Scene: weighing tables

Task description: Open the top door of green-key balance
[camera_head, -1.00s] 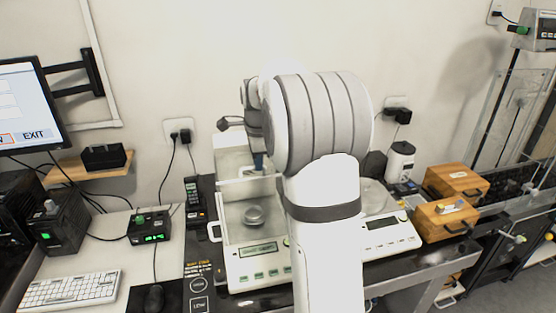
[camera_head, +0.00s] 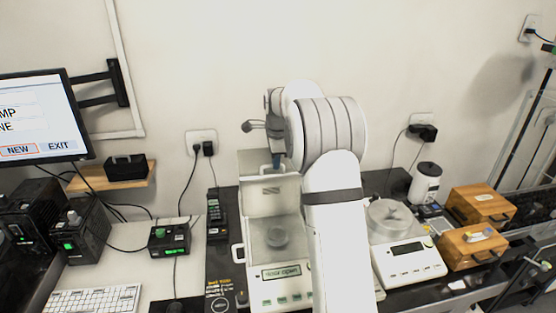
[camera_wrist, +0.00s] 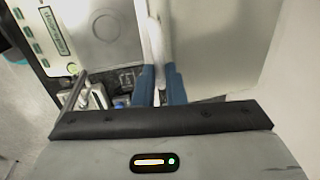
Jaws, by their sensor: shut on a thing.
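The green-key balance (camera_head: 279,292) stands left of my arm in the head view, with a lit display and a round pan (camera_head: 277,237) inside its glass chamber. A pale translucent panel, seemingly its top door (camera_head: 262,205), stands tilted up at the chamber's top. My gripper (camera_wrist: 160,80) has blue fingertips shut on a pale bar, seemingly the door's edge or handle, in the wrist view. The balance's green keys (camera_wrist: 28,32) and pan (camera_wrist: 105,27) show there at left. In the head view my arm hides the balance's right side and most of the gripper.
A second balance (camera_head: 408,250) with a round pan stands close right of my arm. Wooden boxes (camera_head: 470,245) and a white jar (camera_head: 425,183) lie further right. A small black device (camera_head: 169,238) and a keyboard (camera_head: 95,300) are at left. The wall is close behind.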

